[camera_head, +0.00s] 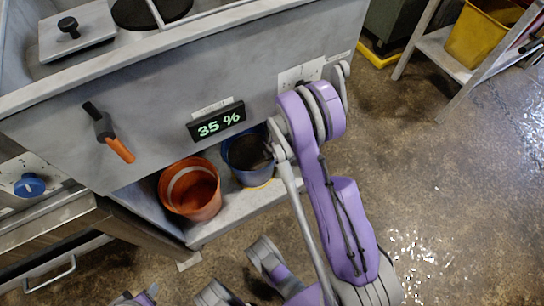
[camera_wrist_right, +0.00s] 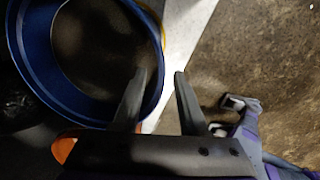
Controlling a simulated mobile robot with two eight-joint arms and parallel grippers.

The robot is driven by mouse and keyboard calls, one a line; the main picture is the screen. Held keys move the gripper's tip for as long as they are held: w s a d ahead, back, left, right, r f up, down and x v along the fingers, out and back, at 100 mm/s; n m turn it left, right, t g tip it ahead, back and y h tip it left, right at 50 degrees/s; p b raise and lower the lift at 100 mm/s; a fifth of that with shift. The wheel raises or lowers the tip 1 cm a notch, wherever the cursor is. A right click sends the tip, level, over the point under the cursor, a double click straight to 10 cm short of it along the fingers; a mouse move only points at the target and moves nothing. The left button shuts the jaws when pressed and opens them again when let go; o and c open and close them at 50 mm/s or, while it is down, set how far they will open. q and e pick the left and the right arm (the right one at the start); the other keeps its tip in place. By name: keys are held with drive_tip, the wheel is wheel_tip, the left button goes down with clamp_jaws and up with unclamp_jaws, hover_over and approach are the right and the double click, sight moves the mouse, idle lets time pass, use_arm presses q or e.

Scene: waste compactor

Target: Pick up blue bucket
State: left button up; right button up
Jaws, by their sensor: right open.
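The blue bucket (camera_head: 243,170) stands upright on the low shelf under the machine's front, right of the orange bucket. Dark material shows inside it, and my right gripper covers part of its right side. In the right wrist view, its blue rim (camera_wrist_right: 40,72) curves around the upper left. My right gripper (camera_head: 271,148) is at the bucket's right rim. In the right wrist view, its two fingers (camera_wrist_right: 159,74) are apart, one over the bucket's inside and one outside the rim. I cannot tell whether they touch it. My left gripper cannot be made out.
The orange bucket (camera_head: 190,190) stands close on the left on the same shelf (camera_head: 222,226). Above are a 35 % display (camera_head: 216,120) and an orange-tipped lever (camera_head: 110,135). A yellow bin (camera_head: 480,35) is on a rack at upper right. The floor on the right is clear.

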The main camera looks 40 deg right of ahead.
sight(271, 168)
drive_tip(key=f, duration=0.2)
drive_tip(key=f+b, duration=0.1)
drive_tip(key=f, duration=0.3)
drive_tip(key=shift+w+f+b, duration=0.15)
drive_tip(key=shift+w+b, duration=0.25)
clamp_jaws()
idle(1.0)
